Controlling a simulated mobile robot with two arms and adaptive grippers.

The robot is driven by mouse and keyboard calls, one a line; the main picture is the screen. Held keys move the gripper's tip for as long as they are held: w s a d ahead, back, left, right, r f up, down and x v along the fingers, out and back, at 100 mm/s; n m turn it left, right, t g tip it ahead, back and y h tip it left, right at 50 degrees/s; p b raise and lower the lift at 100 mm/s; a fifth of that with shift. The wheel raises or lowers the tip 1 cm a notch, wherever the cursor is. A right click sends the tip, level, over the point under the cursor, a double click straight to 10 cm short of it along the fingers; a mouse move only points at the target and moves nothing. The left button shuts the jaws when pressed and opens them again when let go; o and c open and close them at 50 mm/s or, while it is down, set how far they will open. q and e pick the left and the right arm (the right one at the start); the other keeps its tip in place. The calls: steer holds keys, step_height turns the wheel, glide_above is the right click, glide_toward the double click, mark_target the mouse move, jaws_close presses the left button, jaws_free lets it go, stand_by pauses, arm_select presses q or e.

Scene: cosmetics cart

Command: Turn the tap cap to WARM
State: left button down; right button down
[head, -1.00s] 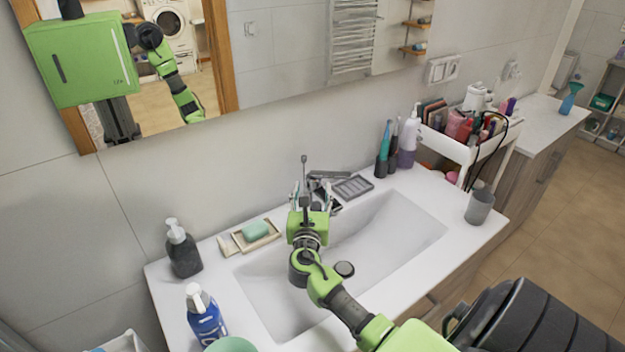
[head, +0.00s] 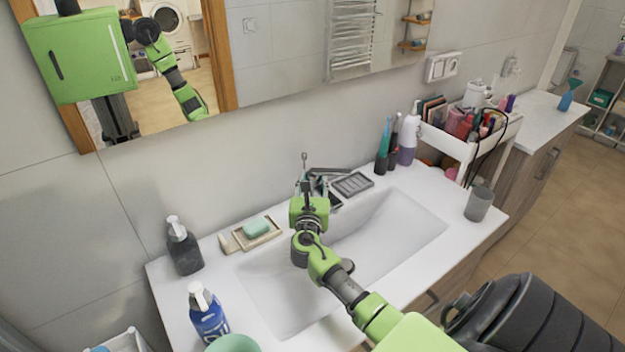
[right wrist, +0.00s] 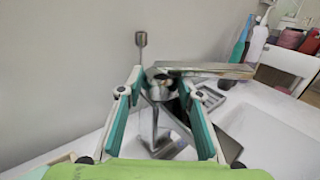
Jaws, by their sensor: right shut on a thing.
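The chrome tap (head: 326,173) stands at the back rim of the white sink, with its flat lever pointing right along the wall. In the right wrist view the tap's cap and lever (right wrist: 212,69) show at the fingertips, and the body (right wrist: 152,125) is below. My right gripper (head: 308,184) reaches over the sink from the front. Its two teal-padded fingers (right wrist: 161,80) are shut on the tap cap, one on each side. In the head view the gripper hides much of the tap. No WARM mark is readable. My left gripper is out of view.
A soap dish with green soap (head: 256,228) lies left of the tap, a grey tray (head: 353,184) right. Bottles (head: 408,140) stand behind the right rim. A dark dispenser (head: 183,250) and blue bottle (head: 207,315) stand left. A grey cup (head: 479,204) is front right.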

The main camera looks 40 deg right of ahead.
steer(key=shift+w+a+g, duration=0.1)
steer(key=shift+g, duration=0.2)
steer(key=m+g+h+b, duration=0.2)
steer(key=g, duration=0.1)
steer(key=shift+w+a+f+m+h, duration=0.2)
steer(key=shift+m+h, duration=0.1)
steer(key=shift+m, duration=0.1)
steer(key=m+g+h+b, duration=0.1)
steer(key=m+g+b, duration=0.1)
steer(key=g+b, duration=0.1)
steer(key=m+g+h+b, duration=0.1)
steer(key=m+g+b, duration=0.1)
steer(key=g+b, duration=0.1)
steer(key=shift+w, duration=0.2)
steer(key=shift+r+m+g+h+b, duration=0.15)
steer(key=shift+m+g+h+b, duration=0.15)
steer(key=shift+m+g+b, duration=0.65)
steer(key=c, duration=1.4)
jaws_free()
steer(key=shift+c, duration=0.2)
steer(key=shift+a+r, duration=0.1)
steer(key=shift+w, duration=0.1)
